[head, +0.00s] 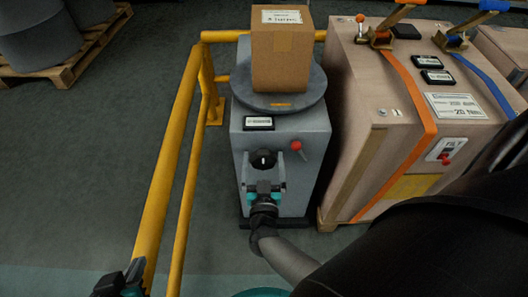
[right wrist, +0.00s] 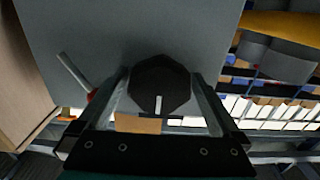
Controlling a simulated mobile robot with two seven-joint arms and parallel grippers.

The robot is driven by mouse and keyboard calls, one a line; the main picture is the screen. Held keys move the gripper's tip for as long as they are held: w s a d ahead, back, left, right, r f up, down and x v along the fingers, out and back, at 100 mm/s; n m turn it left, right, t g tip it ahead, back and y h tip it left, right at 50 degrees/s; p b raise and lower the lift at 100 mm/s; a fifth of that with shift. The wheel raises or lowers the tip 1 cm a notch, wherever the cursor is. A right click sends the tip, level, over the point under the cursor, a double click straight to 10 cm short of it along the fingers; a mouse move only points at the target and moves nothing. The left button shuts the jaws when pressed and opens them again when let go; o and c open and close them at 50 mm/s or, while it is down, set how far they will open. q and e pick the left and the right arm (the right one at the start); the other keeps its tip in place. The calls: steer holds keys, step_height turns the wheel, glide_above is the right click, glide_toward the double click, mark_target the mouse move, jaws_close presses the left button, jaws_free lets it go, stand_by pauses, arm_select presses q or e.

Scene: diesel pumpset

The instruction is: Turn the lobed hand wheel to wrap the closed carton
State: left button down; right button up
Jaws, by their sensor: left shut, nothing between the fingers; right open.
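The black lobed hand wheel (head: 263,159) is on the front of the grey machine (head: 255,185), with a white mark on its face. It also shows in the right wrist view (right wrist: 160,85), between the fingers. My right gripper (head: 264,184) is open in front of the wheel, with one finger on each side of it. I cannot tell whether the fingers touch it. The closed brown carton (head: 280,62) stands upright on the round grey turntable (head: 279,90) on top of the machine. My left gripper (head: 134,268) is at the lower left edge, shut and empty, away from the machine.
A red-knobbed lever (head: 297,147) sits just right of the wheel. A yellow rail (head: 168,165) runs along the machine's left side. A large wooden crate (head: 368,95) with orange and blue straps stands close on the right.

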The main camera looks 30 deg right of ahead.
steer(key=shift+c, duration=0.4)
steer(key=c, duration=1)
steer(key=shift+m, duration=0.4)
steer(key=m, duration=0.2)
steer(key=shift+m, duration=0.4)
steer(key=m, duration=0.3)
steer(key=shift+w+a+m, duration=0.1)
steer(key=shift+m, duration=0.2)
steer(key=m, duration=0.5)
steer(key=shift+r+m, duration=0.15)
steer(key=shift+m, duration=0.25)
